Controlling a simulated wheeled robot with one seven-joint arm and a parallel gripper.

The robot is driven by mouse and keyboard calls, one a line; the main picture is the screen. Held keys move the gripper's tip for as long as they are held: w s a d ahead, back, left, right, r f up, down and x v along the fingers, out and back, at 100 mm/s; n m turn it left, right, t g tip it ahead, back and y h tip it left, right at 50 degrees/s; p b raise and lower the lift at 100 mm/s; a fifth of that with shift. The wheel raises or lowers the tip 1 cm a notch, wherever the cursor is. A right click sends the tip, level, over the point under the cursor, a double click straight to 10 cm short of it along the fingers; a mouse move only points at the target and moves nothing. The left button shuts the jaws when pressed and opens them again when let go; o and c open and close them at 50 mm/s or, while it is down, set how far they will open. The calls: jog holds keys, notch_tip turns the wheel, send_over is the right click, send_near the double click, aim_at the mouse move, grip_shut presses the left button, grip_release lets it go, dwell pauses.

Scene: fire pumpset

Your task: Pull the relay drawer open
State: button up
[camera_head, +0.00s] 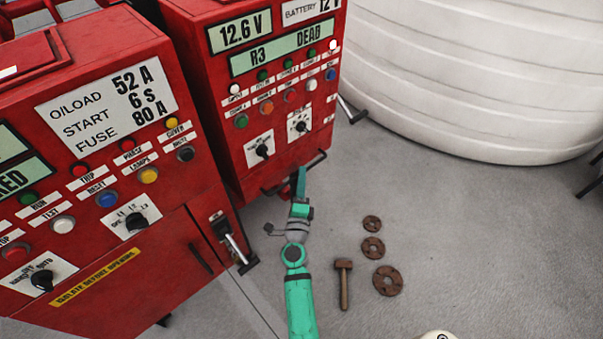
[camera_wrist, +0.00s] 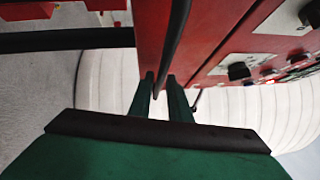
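The relay drawer seems to be the low front part of the red cabinet (camera_head: 262,105) labelled "R3 DEAD"; its outline is hard to make out. Its black bar handle (camera_head: 312,162) stands out at the cabinet's lower front edge. My gripper (camera_head: 300,172) reaches the handle from the front. In the wrist view the dark handle (camera_wrist: 176,40) runs down between the tips of my two green fingers (camera_wrist: 161,82). The exact contact is small and partly hidden.
Another red cabinet (camera_head: 100,150) with a lever (camera_head: 232,243) stands close on the left. A white ribbed tank (camera_head: 470,75) is behind on the right. A hammer (camera_head: 344,285) and a few brown discs (camera_head: 388,280) lie on the grey floor, right of my arm.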

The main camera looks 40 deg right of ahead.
jog(key=shift+x, duration=0.85)
grip_shut()
